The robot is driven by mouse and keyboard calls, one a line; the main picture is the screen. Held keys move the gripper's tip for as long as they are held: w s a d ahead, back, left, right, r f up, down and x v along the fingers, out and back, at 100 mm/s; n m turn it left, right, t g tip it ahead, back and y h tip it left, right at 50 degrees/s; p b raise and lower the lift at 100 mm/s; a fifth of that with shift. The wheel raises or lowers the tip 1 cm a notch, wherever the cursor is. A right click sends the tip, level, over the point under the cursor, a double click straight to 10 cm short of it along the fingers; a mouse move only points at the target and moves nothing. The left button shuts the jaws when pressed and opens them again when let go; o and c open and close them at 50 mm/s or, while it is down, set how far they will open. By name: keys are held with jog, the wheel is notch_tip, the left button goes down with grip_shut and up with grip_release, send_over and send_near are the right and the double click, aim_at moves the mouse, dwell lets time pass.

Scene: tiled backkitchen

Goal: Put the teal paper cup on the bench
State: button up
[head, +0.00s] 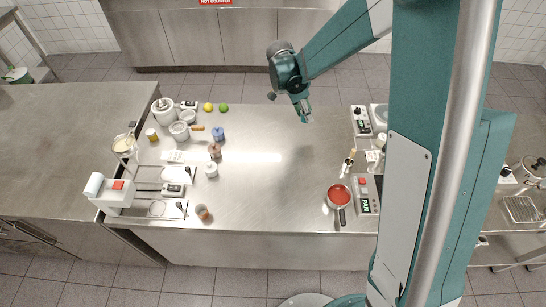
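My gripper (303,114) hangs above the far part of the steel bench (270,185), right of the middle. It points down, and no object lies on the bench right below it. A small pale teal patch shows at its fingertips. It is too small to tell whether this is the teal paper cup or part of my gripper, or whether the fingers are open or shut. I cannot make out a teal paper cup for certain anywhere else.
The bench's middle is clear. Left on it are jars, a yellow lemon (208,107), a green lime (224,107) and a white device with a red button (113,191). Right are a red-filled pan (338,194), a control box (364,195) and a scale (361,120).

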jog(key=s+a+n, duration=0.2)
jog(key=s+a, duration=1.2)
jog(key=a, duration=0.4)
jog(key=s+a+n+t+y, duration=0.1)
jog(key=s+a+n, duration=0.2)
jog(key=s+a, duration=1.1)
jog(key=a, duration=0.3)
jog(key=shift+s+a+r+t+p, duration=0.15)
jog(key=shift+a+t+p, duration=0.15)
jog(key=shift+a+p, duration=0.1)
jog(key=shift+f, duration=2.95)
jog(key=shift+f, duration=2.05)
jog(key=shift+f, duration=0.2)
